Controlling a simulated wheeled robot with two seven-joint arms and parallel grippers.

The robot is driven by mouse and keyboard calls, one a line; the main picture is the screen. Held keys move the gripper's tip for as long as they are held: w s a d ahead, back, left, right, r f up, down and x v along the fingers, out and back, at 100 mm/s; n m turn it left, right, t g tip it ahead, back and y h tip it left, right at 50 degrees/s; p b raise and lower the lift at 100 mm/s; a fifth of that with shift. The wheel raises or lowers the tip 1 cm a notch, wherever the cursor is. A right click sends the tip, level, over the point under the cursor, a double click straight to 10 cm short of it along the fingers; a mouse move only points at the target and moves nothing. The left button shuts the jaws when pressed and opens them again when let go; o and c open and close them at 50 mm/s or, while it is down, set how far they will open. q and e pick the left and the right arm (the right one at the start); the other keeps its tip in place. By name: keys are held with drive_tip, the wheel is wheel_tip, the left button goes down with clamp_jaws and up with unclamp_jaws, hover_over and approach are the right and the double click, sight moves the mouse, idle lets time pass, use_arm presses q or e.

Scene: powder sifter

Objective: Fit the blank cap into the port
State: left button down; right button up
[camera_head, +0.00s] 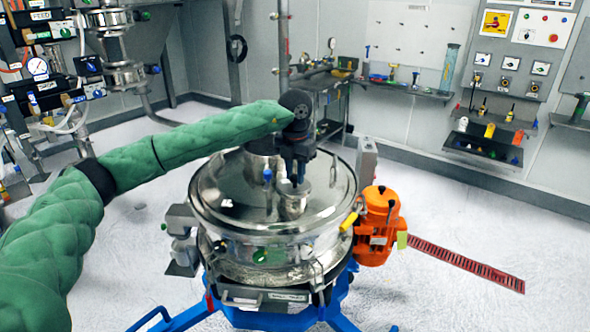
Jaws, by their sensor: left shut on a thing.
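My left gripper (296,178) reaches in from the left on a green-sleeved arm and points down over the sifter's lid. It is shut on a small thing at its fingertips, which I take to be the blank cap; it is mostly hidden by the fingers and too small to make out. Directly below is a short metal port (293,205) standing up from the round, shiny sifter lid (235,205). The fingertips are at or just above the port's rim; I cannot tell whether the cap touches it. My right gripper is not in view.
A wider metal neck (262,165) rises behind the port, and a blue-topped upright part (267,180) stands left of it. An orange motor (379,225) is on the sifter's right side. Wall shelves with tools (405,85) are at the back. The floor around is mostly clear.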

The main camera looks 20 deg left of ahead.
use_arm(q)
drive_tip(key=shift+f, duration=0.15)
drive_tip(key=c, duration=1.2)
unclamp_jaws()
drive_tip(key=shift+o, duration=0.2)
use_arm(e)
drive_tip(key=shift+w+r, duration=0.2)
use_arm(q)
drive_tip(key=shift+r, duration=0.2)
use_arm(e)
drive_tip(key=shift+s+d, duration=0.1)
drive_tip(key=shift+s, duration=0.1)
